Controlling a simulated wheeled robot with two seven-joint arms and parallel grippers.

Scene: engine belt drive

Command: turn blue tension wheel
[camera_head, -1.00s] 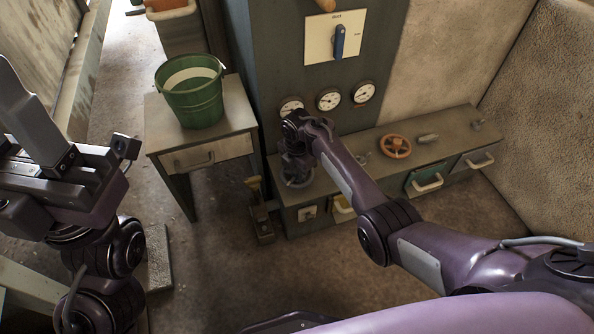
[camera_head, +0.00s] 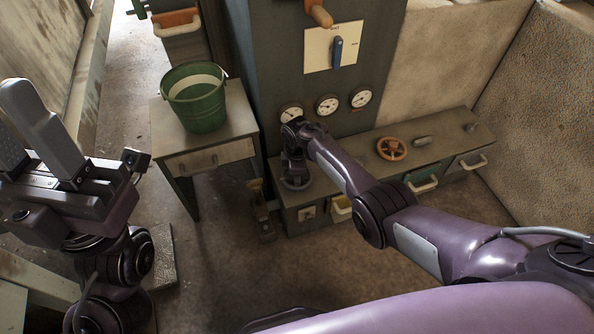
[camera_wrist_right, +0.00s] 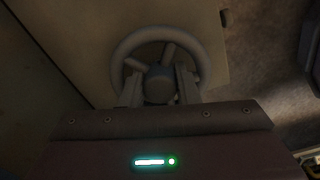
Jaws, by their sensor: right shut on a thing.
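The tension wheel (camera_wrist_right: 122,52) is a spoked handwheel with a round hub. It looks dark grey in the dim right wrist view; its blue colour does not show clearly. In the head view, part of its rim (camera_head: 297,185) shows at the left end of the bench, mostly hidden by my arm. My right gripper (camera_wrist_right: 159,86) is over the wheel, its two fingers on either side of the hub, shut on the wheel. My left gripper (camera_head: 28,135) is raised at the left, its fingers apart and empty, far from the wheel.
The low bench (camera_head: 455,135) also bears an orange handwheel (camera_head: 391,149) and small levers. Behind it a cabinet carries gauges (camera_head: 327,104) and a blue switch (camera_head: 338,52). A green bucket (camera_head: 197,108) stands on a side table (camera_head: 228,127). A pedal (camera_head: 262,207) stands left of the bench.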

